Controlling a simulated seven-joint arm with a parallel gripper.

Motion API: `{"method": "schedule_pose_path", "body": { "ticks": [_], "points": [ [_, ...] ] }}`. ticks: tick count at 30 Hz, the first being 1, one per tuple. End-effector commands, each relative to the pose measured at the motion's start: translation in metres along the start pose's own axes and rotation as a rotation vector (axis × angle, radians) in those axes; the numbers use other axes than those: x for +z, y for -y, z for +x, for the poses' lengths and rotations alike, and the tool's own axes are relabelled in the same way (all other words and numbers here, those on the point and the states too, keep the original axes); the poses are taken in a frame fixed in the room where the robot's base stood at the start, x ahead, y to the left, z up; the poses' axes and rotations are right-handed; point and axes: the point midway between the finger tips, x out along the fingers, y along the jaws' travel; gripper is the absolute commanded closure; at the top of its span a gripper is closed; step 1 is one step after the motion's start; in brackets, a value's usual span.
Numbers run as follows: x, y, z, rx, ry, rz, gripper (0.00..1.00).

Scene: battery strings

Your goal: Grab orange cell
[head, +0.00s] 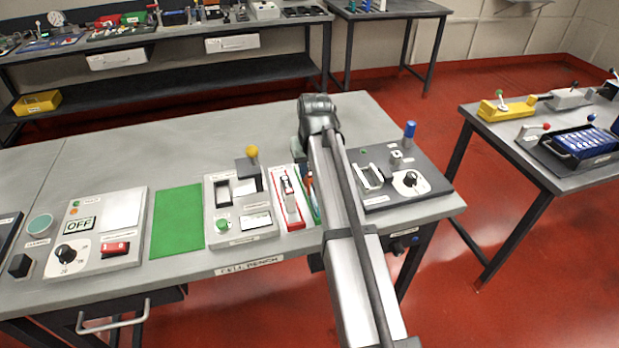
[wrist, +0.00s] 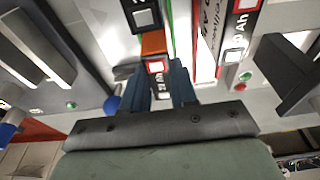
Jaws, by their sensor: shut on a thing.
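The orange cell (wrist: 154,44) shows in the wrist view as a short orange band with dark, white-marked parts above and below it. My gripper (wrist: 158,80) is shut on its near end, one dark blue finger on each side. In the head view my arm covers most of this spot; only a small orange-red patch (head: 309,181) shows beside the arm, by a green-edged tray (head: 315,208). I cannot tell whether the cell is clear of the tray.
A red-edged tray (head: 292,223) with a white and black cell stands just left. A dark panel (head: 432,170) with a handle, dial and blue-topped post lies right. The green mat (head: 177,222) is bare.

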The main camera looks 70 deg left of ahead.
Motion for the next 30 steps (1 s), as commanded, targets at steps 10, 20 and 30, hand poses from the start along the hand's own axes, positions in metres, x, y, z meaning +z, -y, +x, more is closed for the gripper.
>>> {"method": "schedule_pose_path", "body": {
  "ticks": [10,20,30],
  "points": [
    [-0.004,0.000,-0.016,0.000,-0.001,0.000,1.00],
    [-0.007,0.000,-0.032,0.000,-0.001,0.000,1.00],
    [-0.010,0.000,-0.047,0.000,-0.002,0.000,1.00]
  ]
}}
